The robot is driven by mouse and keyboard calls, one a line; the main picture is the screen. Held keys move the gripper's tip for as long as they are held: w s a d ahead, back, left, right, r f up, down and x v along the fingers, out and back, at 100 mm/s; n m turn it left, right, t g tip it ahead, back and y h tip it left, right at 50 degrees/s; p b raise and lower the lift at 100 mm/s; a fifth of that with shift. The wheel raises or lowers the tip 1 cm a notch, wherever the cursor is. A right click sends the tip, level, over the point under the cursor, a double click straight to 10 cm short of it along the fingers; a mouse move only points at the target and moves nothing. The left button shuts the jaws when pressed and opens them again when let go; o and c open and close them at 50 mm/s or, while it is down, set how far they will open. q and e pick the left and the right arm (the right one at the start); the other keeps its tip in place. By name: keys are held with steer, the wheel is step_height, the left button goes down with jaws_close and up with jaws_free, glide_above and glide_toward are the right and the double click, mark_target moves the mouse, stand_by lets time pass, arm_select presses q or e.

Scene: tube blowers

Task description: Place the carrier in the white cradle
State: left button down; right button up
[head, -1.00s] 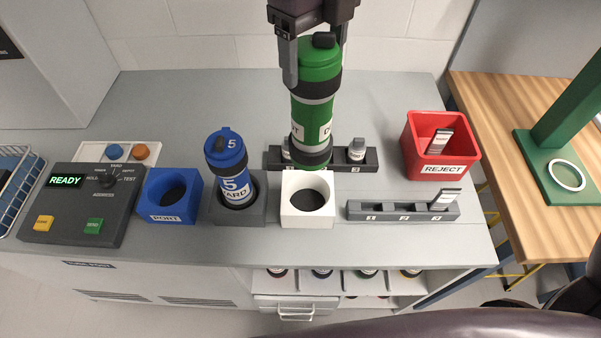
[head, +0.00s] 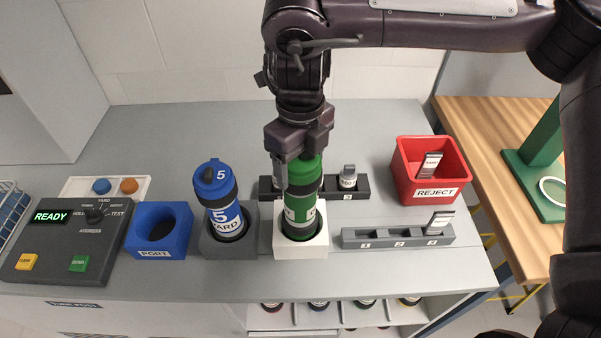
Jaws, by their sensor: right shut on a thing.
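The green carrier (head: 300,205) stands upright in the white cradle (head: 301,247), its lower end inside the cradle's round opening. My right gripper (head: 292,170) is shut on the top of the green carrier, its arm coming in from the upper right. The carrier's cap is partly hidden by the gripper. How deep the carrier sits cannot be told exactly. My left gripper is not in view.
A blue carrier (head: 221,200) stands in the dark grey cradle to the left, close by. The blue PORT block (head: 161,232) is empty. A grey rack (head: 397,237), a rear rack (head: 355,186) and a red REJECT bin (head: 436,190) are at right. A control panel (head: 65,240) is at left.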

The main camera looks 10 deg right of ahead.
step_height(320, 180, down, 3)
steer(key=shift+r, duration=0.15)
steer(key=shift+f, duration=0.45)
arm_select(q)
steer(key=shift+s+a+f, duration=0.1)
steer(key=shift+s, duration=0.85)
arm_select(e)
steer(key=o, duration=1.5)
steer(key=shift+f, duration=0.1)
steer(key=shift+c, duration=0.2)
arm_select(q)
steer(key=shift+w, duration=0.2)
arm_select(e)
steer(key=shift+r, duration=0.3)
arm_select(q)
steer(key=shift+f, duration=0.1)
arm_select(e)
step_height(320, 180, up, 12)
steer(key=shift+f, duration=0.1)
